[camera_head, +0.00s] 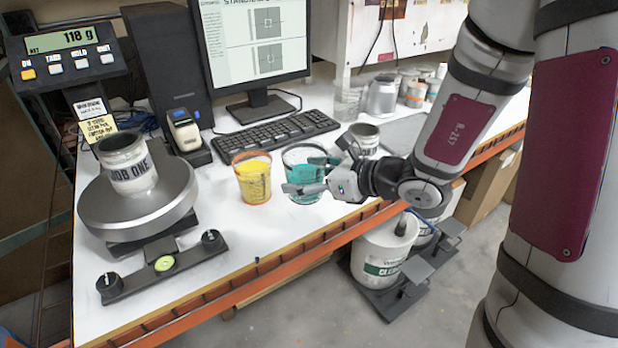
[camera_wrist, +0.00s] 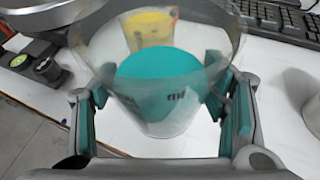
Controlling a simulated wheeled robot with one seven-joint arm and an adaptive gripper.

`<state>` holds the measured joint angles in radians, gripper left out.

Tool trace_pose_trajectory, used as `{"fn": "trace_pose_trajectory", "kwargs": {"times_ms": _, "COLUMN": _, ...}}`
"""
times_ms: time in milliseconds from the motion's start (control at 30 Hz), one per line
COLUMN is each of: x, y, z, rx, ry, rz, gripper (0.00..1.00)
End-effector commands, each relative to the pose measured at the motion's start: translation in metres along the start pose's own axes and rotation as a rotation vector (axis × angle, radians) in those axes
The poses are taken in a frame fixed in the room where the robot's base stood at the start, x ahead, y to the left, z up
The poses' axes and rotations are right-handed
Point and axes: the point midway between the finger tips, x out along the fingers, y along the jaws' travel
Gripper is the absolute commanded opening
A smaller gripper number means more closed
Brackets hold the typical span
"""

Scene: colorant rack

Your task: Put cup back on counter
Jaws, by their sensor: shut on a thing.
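A clear cup with teal colorant (camera_head: 304,158) is at the counter's front edge, right of the cup of yellow colorant (camera_head: 253,180). My gripper (camera_head: 308,180) reaches in from the right and is shut around the teal cup's sides. In the wrist view, the clear cup (camera_wrist: 160,122) stands upright between both finger pads, its teal contents showing through the wall. The white counter (camera_head: 232,225) lies beneath it. I cannot tell whether the cup's base touches the counter. The yellow cup (camera_wrist: 150,28) shows behind it in the wrist view.
A keyboard (camera_head: 275,134) lies behind the cups. A grey can (camera_head: 365,138) stands close behind my gripper. Bare counter lies in front of the yellow cup.

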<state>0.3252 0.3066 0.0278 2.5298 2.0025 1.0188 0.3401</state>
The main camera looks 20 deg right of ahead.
Motion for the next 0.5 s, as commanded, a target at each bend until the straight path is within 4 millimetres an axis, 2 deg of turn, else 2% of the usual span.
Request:
{"fn": "trace_pose_trajectory", "kwargs": {"times_ms": 100, "x": 0.002, "y": 0.003, "z": -0.006, "rx": -0.002, "ry": -0.001, "rz": 0.015, "gripper": 0.27}}
{"fn": "trace_pose_trajectory", "kwargs": {"times_ms": 200, "x": 0.005, "y": -0.003, "z": -0.005, "rx": -0.002, "ry": -0.001, "rz": 0.020, "gripper": 0.27}}
{"fn": "trace_pose_trajectory", "kwargs": {"times_ms": 267, "x": 0.010, "y": -0.012, "z": -0.004, "rx": -0.003, "ry": -0.002, "rz": 0.020, "gripper": 0.27}}
{"fn": "trace_pose_trajectory", "kwargs": {"times_ms": 500, "x": 0.036, "y": -0.060, "z": 0.004, "rx": -0.004, "ry": -0.001, "rz": 0.019, "gripper": 0.27}}
